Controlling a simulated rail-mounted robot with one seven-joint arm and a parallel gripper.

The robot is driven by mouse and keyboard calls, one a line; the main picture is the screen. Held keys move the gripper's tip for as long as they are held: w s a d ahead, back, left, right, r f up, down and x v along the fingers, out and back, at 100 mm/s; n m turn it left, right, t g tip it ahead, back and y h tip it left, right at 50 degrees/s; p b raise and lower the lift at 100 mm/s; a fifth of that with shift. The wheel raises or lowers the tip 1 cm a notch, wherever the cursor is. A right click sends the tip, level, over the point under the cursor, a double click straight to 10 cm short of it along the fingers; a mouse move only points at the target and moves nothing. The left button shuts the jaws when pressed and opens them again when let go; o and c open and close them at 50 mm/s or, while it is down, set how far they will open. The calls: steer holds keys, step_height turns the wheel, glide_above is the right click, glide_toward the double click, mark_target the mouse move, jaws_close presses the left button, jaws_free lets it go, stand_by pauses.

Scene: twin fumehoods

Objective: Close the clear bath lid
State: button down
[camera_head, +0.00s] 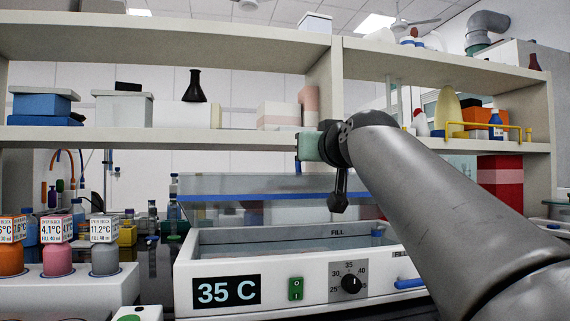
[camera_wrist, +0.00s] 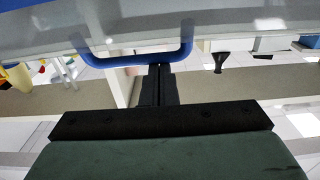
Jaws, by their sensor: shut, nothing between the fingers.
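The clear bath lid (camera_head: 240,184) is raised above the white bath (camera_head: 220,267), with a blue strip along its front edge. A gap shows between that edge and the bath's rim, so the lid stands open. In the wrist view, the lid (camera_wrist: 125,20) fills the top of the picture and carries a blue U-shaped handle (camera_wrist: 118,63). My gripper (camera_wrist: 158,67) is shut and empty, its black fingertips right at the handle's bar. I cannot tell whether they touch it. In the head view, my arm hides part of the bath's right side.
A rack with labelled bottles (camera_head: 58,262) stands left of the bath. A shelf (camera_head: 170,138) runs behind and above it, holding boxes and a dark flask (camera_head: 195,86). The bath front has a dial (camera_head: 351,284) and a green switch (camera_head: 296,289).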

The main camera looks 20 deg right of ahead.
mark_target(319, 181)
steer(key=s+f+b, duration=0.1)
steer(key=f, duration=0.1)
steer(key=s+f+b, duration=0.1)
steer(key=f+b, duration=0.1)
steer(key=s+f+b, duration=0.1)
steer(key=f, duration=0.1)
steer(key=shift+s+b, duration=0.25)
steer(key=shift+b, duration=0.15)
steer(key=shift+r, duration=0.1)
